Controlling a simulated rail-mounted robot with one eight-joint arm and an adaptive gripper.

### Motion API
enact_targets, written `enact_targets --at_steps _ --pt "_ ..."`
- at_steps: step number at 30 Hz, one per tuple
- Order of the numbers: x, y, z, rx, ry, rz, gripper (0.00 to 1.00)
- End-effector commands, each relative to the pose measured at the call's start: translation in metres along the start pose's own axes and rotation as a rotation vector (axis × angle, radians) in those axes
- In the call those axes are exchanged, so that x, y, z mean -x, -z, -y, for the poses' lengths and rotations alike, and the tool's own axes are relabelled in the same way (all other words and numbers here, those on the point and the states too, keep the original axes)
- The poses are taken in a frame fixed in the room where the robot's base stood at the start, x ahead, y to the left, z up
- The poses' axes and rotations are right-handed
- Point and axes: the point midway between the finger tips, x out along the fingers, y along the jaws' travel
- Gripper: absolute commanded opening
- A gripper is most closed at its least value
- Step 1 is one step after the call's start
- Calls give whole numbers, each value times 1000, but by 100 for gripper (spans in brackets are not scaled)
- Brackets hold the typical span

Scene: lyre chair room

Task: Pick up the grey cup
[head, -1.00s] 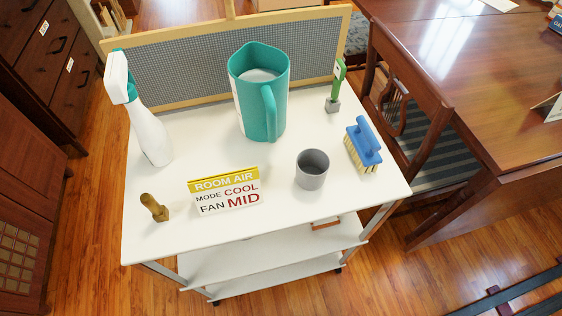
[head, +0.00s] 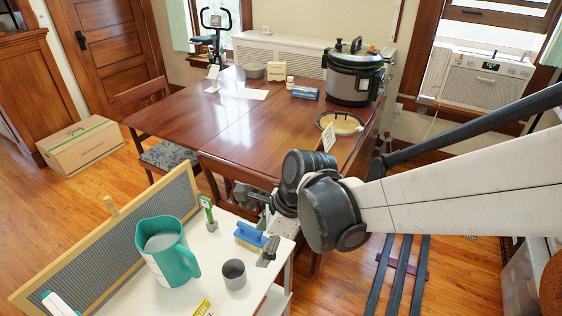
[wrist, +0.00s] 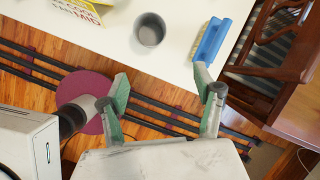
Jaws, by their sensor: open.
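The grey cup (head: 234,274) stands upright on the white cart top (head: 207,249) in the head view, near the cart's edge and in front of the teal pitcher. In the wrist view the grey cup (wrist: 149,30) is at the top middle, its open mouth facing the camera. My gripper (wrist: 161,80) is open and empty, its two green-and-grey fingers spread wide below the cup in the picture. The fingers do not touch the cup. In the head view my gripper (head: 267,228) is to the right of the cup, partly hidden by my wrist.
A blue brush (head: 250,236) lies near the cup, beside my gripper; it also shows in the wrist view (wrist: 212,40). The teal pitcher (head: 168,252) and a green-handled tool (head: 208,214) stand behind. A yellow-white sign (wrist: 72,22) is left of the cup. A wooden table (head: 215,110) stands beyond.

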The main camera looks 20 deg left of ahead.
Motion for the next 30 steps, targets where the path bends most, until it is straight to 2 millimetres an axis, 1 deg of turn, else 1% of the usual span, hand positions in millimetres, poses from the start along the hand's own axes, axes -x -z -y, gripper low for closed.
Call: enact_targets --at_steps 1,3,6,11,14,21,24,30 --pt "0 -9 0 -19 -14 5 65" --pt "-4 -16 -1 -46 -27 10 65" --pt "-9 -19 -2 -64 -37 13 65" --pt "-23 -18 -3 -66 -38 13 65" --pt "-37 -18 -3 -65 -38 13 65" --pt "-78 -18 -5 -64 -38 12 65" --pt "-90 -18 -5 -64 -38 12 65" --pt "-100 -19 -4 -65 -37 12 65"
